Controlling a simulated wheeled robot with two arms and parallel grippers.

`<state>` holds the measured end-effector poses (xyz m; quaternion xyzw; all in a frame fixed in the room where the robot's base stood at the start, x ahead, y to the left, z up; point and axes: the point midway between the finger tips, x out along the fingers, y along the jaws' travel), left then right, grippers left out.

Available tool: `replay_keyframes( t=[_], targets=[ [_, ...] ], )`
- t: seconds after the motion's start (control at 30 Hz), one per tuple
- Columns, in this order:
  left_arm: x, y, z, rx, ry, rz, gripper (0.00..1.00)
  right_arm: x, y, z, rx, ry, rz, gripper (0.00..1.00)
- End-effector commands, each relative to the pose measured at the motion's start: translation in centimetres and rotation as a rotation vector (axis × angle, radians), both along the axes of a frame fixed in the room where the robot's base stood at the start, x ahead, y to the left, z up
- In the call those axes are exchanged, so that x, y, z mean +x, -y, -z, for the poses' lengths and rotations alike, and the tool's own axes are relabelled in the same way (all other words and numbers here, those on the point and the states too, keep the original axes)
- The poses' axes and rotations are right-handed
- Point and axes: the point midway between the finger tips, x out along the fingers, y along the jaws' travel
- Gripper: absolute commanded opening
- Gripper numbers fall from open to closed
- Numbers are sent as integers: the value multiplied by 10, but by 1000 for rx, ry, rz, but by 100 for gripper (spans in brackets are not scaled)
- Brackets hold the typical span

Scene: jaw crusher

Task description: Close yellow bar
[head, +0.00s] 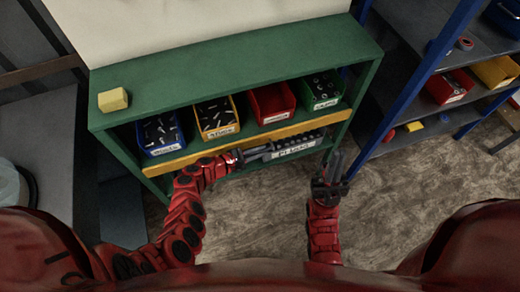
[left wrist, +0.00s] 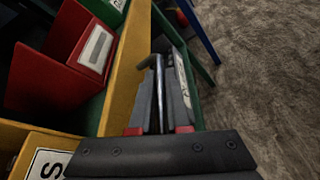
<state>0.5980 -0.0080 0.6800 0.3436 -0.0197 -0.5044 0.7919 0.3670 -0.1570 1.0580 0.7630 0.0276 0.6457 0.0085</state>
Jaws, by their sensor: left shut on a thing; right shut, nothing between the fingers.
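The yellow bar (head: 200,154) runs along the front of the green shelf unit (head: 220,67), below the bins. In the left wrist view the yellow bar (left wrist: 127,65) lies just left of the fingers. My left gripper (head: 265,151) is at the front of the bar; in its wrist view the fingers (left wrist: 160,100) are shut on a grey metal handle (left wrist: 157,85) that bends toward the bar. The fingers hide part of the handle. My right gripper (head: 333,165) is shut and empty, right of the shelf unit's front, apart from the bar.
Blue (head: 160,133), yellow (head: 217,117), red (head: 272,103) and green (head: 320,90) bins stand behind the bar. A yellow block (head: 113,99) lies on the unit's top. A blue-framed rack (head: 415,85) stands at the right. The floor in front (head: 400,205) is clear.

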Motion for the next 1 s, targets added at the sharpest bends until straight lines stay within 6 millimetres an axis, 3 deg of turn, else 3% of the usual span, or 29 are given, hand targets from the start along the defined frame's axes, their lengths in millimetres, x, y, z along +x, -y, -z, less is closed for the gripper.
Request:
replay_keyframes(
  t=[0.53,0.57,0.7,1.0],
  targets=[
    [1,-1,0,-6,-24,-2,0,0,0,-3,0,0,0,0],
    [1,-1,0,-6,-24,-2,17,0,0,-3,0,0,0,0],
    [1,-1,0,-6,-24,-2,42,0,0,-3,0,0,0,0],
    [1,-1,-1,-7,-24,-1,45,0,0,-3,0,0,0,0]
  ],
)
